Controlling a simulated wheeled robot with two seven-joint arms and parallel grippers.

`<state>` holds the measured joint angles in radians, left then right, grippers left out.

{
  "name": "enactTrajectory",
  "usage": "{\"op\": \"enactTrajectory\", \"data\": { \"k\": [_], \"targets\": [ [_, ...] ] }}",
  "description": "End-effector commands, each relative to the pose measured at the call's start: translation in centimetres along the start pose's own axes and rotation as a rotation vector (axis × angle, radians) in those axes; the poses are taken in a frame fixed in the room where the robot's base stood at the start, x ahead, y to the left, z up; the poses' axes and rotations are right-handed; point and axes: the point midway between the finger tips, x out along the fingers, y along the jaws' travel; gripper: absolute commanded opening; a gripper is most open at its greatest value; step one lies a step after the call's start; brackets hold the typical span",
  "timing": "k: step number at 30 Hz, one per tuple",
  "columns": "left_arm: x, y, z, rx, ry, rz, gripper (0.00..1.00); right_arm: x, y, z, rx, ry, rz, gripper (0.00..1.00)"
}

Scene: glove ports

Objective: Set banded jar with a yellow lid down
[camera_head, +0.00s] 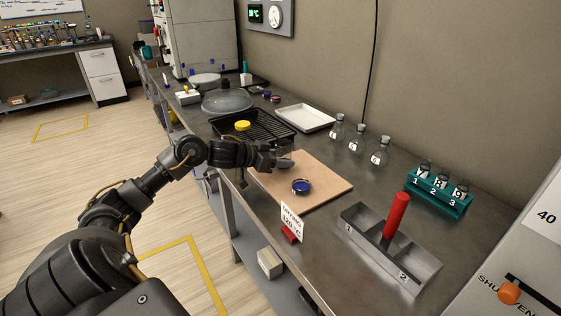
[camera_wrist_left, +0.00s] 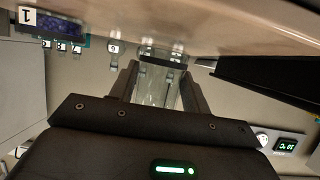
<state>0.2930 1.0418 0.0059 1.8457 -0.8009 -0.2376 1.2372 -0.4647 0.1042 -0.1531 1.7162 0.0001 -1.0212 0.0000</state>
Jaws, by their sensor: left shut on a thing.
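My left gripper (camera_head: 280,160) is over the left part of a tan board (camera_head: 325,182). It is shut on a clear glass vessel, which shows between the fingers in the left wrist view (camera_wrist_left: 157,88). In the head view the fingers mostly hide this vessel; no yellow lid shows on it, and I cannot tell whether it has bands or touches the board. A round yellow lid (camera_head: 243,125) shows at the black ribbed tray (camera_head: 275,129), behind my left wrist; I cannot see a jar under it. My right gripper is not in view.
A round blue-topped thing (camera_head: 301,187) sits on the board, close in front of the gripper. A white tray (camera_head: 305,118) and several flasks (camera_head: 357,140) stand behind. A grey divided holder with a red cylinder (camera_head: 396,215) stands right. The board's right part is clear.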

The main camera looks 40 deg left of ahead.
Motion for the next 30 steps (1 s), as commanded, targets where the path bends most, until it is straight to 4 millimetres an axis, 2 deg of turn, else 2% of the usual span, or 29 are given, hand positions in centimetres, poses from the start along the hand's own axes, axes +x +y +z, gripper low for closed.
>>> {"op": "enactTrajectory", "data": {
  "k": [14,15,19,30],
  "targets": [
    [0.30,-0.02,0.76,0.000,0.000,-0.001,0.14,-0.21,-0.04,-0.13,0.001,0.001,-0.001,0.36],
    [0.30,-0.02,0.75,0.001,0.000,-0.001,0.51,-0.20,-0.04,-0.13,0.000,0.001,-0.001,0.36],
    [0.29,-0.02,0.73,0.001,0.000,-0.001,0.68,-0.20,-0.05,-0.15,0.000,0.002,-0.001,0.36],
    [0.09,-0.05,0.22,0.002,0.002,-0.002,0.69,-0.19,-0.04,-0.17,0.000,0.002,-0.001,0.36]
  ]
}}
